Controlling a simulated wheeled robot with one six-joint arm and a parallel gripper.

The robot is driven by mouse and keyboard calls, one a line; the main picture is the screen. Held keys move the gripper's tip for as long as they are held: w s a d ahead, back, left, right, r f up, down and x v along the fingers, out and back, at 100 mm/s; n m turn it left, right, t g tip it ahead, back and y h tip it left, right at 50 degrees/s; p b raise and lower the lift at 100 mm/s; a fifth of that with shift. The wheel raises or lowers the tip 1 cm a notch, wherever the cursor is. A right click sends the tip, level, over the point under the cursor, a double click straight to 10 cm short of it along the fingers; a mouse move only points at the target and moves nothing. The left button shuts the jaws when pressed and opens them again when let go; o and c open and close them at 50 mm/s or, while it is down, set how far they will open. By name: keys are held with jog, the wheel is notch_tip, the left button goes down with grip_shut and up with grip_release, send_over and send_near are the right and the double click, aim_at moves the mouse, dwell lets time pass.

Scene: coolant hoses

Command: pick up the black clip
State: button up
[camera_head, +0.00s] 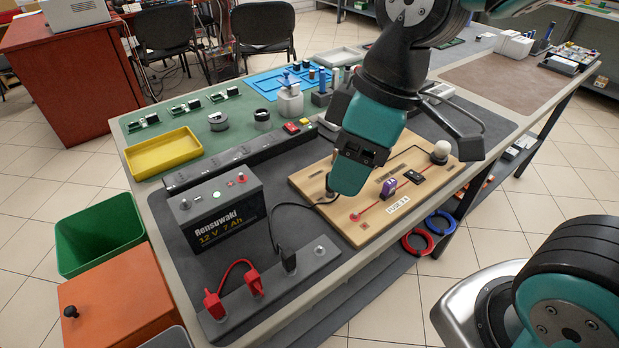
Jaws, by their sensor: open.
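A black battery (222,212) stands left of the clip. A power strip (240,155) lies behind it. The board carries a purple part (389,188) and a white knob (440,151). A yellow tray (164,153) is at the far left.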

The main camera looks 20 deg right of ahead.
jog(key=w+d+n+h+p, duration=0.35)
jog(key=w+n+p, duration=0.35)
jog(key=w+n, duration=0.5)
jog(key=shift+m, duration=0.4)
jog(key=f, duration=0.3)
jog(key=w+f, duration=0.1)
jog(key=f, duration=0.3)
jog(key=f+p, duration=0.1)
jog(key=f, duration=0.3)
jog(key=shift+w+d+f, duration=0.15)
jog(key=shift+w+d, duration=0.05)
jog(key=shift+w, duration=0.1)
jog(key=shift+s+f+p, duration=0.15)
jog(key=shift+f+p, duration=0.35)
jog(key=shift+f, duration=2.35)
grip_shut()
